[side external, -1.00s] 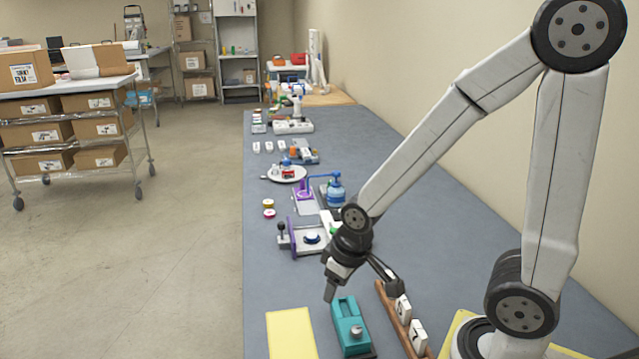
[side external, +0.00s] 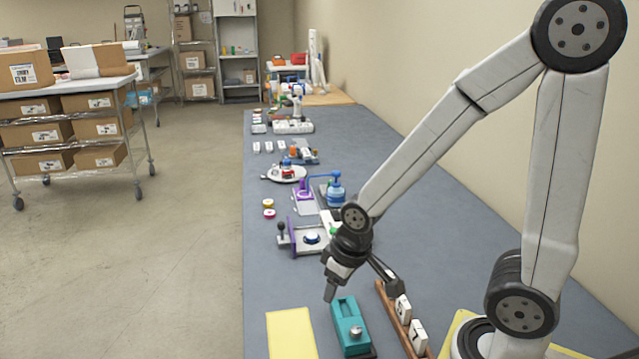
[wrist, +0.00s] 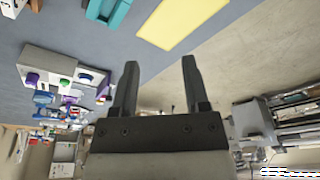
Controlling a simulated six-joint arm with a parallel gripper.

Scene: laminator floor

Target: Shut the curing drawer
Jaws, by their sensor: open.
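My gripper (side external: 361,286) is open and empty, pointing down above the near part of the blue-grey bench. In the wrist view its two dark fingers (wrist: 161,63) stand apart with nothing between them. A teal box with a silver knob (side external: 349,324) sits on a dark base just below the gripper; part of it shows at the top edge of the wrist view (wrist: 112,10). It may be the curing drawer, but no label shows. I cannot tell how far any drawer is out.
A yellow sheet (side external: 291,334) lies left of the teal box. A brown rail with white blocks (side external: 402,318) stands to its right. A white and purple fixture with a dark knob (side external: 307,238) is behind the gripper. Bare bench (side external: 265,285) lies left of the gripper.

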